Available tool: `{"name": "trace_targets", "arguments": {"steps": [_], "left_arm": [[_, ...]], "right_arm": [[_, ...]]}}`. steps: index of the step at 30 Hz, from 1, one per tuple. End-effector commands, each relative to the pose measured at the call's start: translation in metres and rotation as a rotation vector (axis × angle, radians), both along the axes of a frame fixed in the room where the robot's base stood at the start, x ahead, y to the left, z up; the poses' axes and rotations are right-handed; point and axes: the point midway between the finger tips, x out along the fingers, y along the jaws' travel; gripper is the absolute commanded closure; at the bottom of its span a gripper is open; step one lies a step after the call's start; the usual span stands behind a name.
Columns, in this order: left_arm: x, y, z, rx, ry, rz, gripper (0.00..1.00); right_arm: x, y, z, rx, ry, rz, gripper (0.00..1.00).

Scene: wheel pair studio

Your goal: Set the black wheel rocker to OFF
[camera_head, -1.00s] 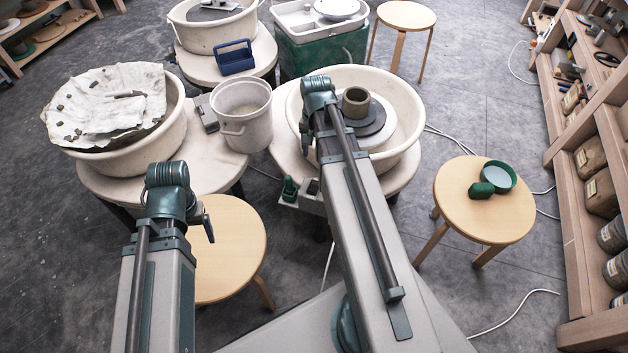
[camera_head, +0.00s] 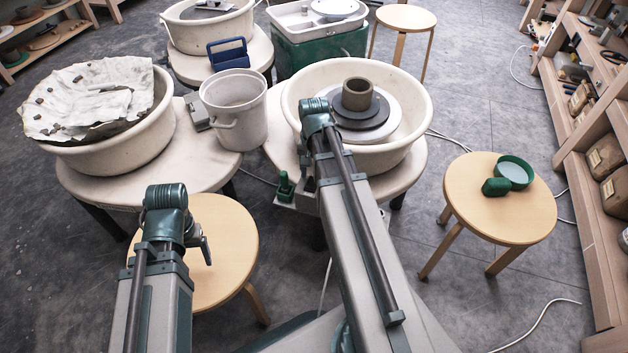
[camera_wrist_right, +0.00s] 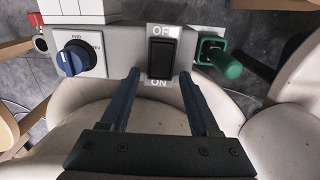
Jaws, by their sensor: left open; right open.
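The black rocker (camera_wrist_right: 160,57) is on the grey control box (camera_wrist_right: 122,47) in the right wrist view. An OFF label is above it and an ON label below it; I cannot tell which end is pressed in. My right gripper (camera_wrist_right: 160,74) is open, its fingertips on either side of the rocker's lower part, with nothing between them. In the head view my right arm hides this gripper and the rocker. The wheel (camera_head: 388,124) carries a brown clay cylinder (camera_head: 357,94) in its cream basin. My left gripper (camera_head: 206,250) is open and empty above a round stool.
A blue knob (camera_wrist_right: 72,58) and a green handle (camera_wrist_right: 220,60) flank the rocker on the box. A bucket (camera_head: 234,105) stands left of the wheel, beside a cloth-covered basin (camera_head: 125,155). A stool (camera_head: 500,198) with green items stands right. Floor between that stool and wheel is clear.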

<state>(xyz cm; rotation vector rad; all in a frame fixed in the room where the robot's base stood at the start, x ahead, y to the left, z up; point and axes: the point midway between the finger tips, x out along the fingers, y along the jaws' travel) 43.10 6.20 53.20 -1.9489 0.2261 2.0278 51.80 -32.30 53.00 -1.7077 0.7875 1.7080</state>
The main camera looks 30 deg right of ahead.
Motion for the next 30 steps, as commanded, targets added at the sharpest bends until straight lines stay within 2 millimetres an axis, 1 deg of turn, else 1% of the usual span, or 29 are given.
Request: {"name": "trace_targets", "arguments": {"steps": [1,9,11,15,17,18,20,26,30], "left_arm": [[0.0,-0.0001,-0.004,0.0,0.0,-0.001,0.21],[0.0,-0.0001,-0.0029,0.0,0.0,-0.001,0.21],[0.0,-0.0001,-0.0029,0.0,0.0,-0.001,0.21],[0.0,-0.0001,-0.0029,0.0,0.0,-0.001,0.21],[0.0,-0.0001,-0.0029,0.0,0.0,-0.001,0.21],[0.0,-0.0001,-0.0029,0.0,0.0,-0.001,0.21],[0.0,-0.0001,-0.003,0.0,0.0,-0.001,0.21],[0.0,-0.0001,-0.0029,0.0,0.0,-0.001,0.21],[0.0,-0.0001,-0.0031,0.0,0.0,-0.001,0.21]], "right_arm": [[0.0,0.0,-0.004,0.0,0.0,0.0,0.38],[0.0,0.0,-0.0029,0.0,0.0,0.0,0.38],[0.0,0.0,-0.0029,0.0,0.0,0.0,0.46],[0.0,0.0,-0.0029,0.0,0.0,0.0,0.72],[-0.0001,-0.0001,-0.003,0.0,0.0,0.0,0.82],[-0.0001,-0.0001,-0.003,0.0,0.0,0.0,0.9],[-0.0001,-0.0001,-0.003,0.0,0.0,0.0,1.0],[-0.0011,0.0007,-0.0029,-0.005,-0.005,0.0,1.0],[-0.0078,0.0057,-0.0018,-0.084,-0.071,0.003,1.0]]}}
